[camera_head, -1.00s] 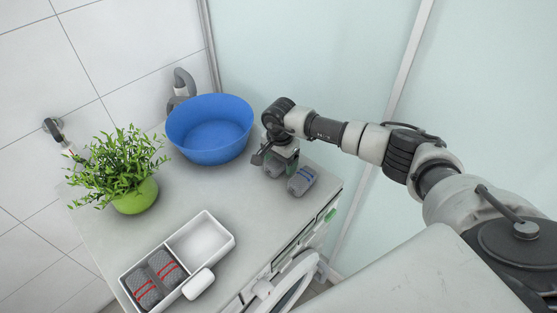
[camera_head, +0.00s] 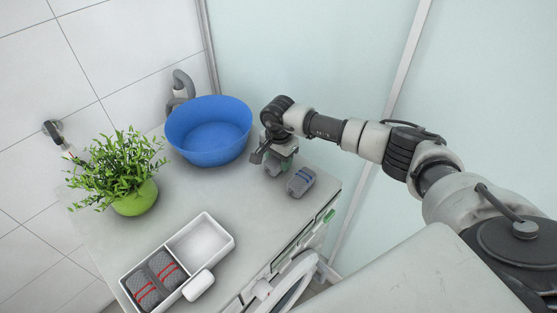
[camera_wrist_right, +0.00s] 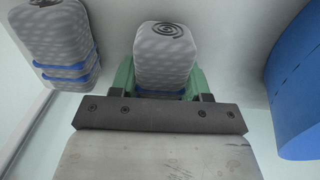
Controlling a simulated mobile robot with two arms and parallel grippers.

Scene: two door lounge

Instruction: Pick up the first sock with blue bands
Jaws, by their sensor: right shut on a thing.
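Two grey socks with blue bands are on the counter near the blue bowl. My right gripper (camera_head: 275,162) points down at the counter and is shut on one of them. This sock (camera_wrist_right: 165,58) shows between the green fingers in the right wrist view, with a dark spiral on its end and a blue band near the fingers. In the head view it is mostly hidden by the gripper. The other blue-banded sock (camera_head: 301,181) lies just right of the gripper; it also shows in the right wrist view (camera_wrist_right: 58,40). My left gripper is not in view.
The blue bowl (camera_head: 209,135) stands left of the gripper. A green potted plant (camera_head: 134,198) is further left. A white divided box (camera_head: 222,247) in front holds red-banded socks (camera_head: 155,281) in one compartment; its other compartment is empty. The counter's middle is clear.

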